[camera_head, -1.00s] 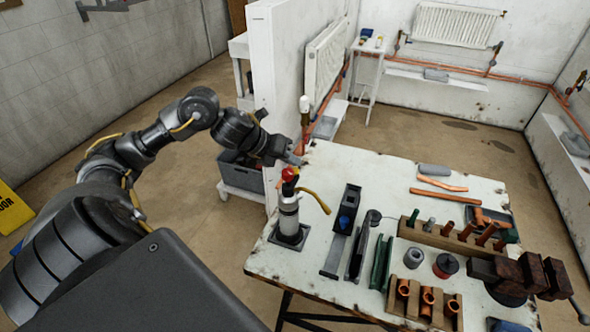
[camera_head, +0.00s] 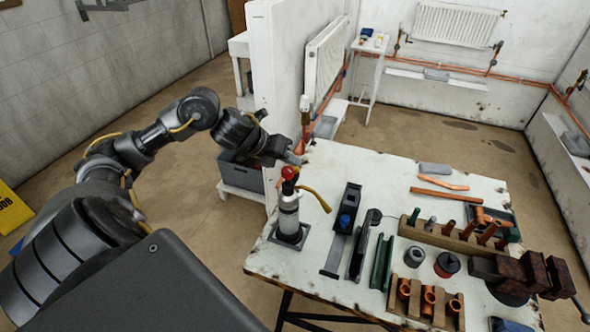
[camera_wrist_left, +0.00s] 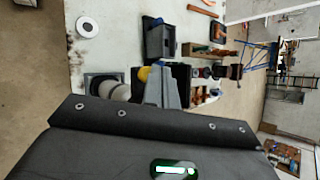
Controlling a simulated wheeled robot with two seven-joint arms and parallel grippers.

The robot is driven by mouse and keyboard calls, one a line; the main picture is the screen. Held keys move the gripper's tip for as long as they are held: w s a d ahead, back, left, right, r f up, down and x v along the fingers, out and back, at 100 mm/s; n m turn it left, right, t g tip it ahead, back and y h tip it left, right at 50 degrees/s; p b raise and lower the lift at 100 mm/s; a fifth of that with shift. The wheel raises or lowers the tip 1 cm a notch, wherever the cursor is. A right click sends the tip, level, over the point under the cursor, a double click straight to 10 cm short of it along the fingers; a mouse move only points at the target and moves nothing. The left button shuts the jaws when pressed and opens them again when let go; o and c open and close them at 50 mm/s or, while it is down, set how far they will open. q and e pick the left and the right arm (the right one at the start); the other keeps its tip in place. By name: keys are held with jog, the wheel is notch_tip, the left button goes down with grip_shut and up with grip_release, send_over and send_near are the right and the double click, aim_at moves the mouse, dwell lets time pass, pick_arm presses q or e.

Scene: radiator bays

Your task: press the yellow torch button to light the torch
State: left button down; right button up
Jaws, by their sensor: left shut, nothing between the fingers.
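The torch (camera_head: 289,212) stands upright on a dark square base at the table's near left corner. It has a pale cylinder, a red top (camera_head: 289,173) and a bent brass-yellow tube (camera_head: 316,198). My left gripper (camera_head: 292,158) is shut and empty, just above and behind the red top in the head view; I cannot tell whether it touches. In the left wrist view, the shut fingers (camera_wrist_left: 164,84) are beside a small yellow part (camera_wrist_left: 144,74), partly hidden by them. The pale cylinder (camera_wrist_left: 112,89) lies left of them there. No flame shows. My right gripper is not in view.
The worn white table (camera_head: 340,165) holds a dark tool with a blue part (camera_head: 346,210), a green channel piece (camera_head: 381,262), wooden racks of copper fittings (camera_head: 440,240) and a vise (camera_head: 520,275). A white partition (camera_head: 285,80) stands behind the gripper.

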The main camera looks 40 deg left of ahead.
pick_arm(q)
jog(key=shift+f, duration=0.15)
dwell(0.4)
jog(key=shift+f+b, duration=0.3)
jog(key=shift+b, duration=0.15)
jog(key=shift+r, duration=0.15)
dwell(0.4)
jog(key=shift+r+p, duration=0.7)
notch_tip(320, 180, up, 5)
jog(key=p, duration=0.4)
dwell(0.7)
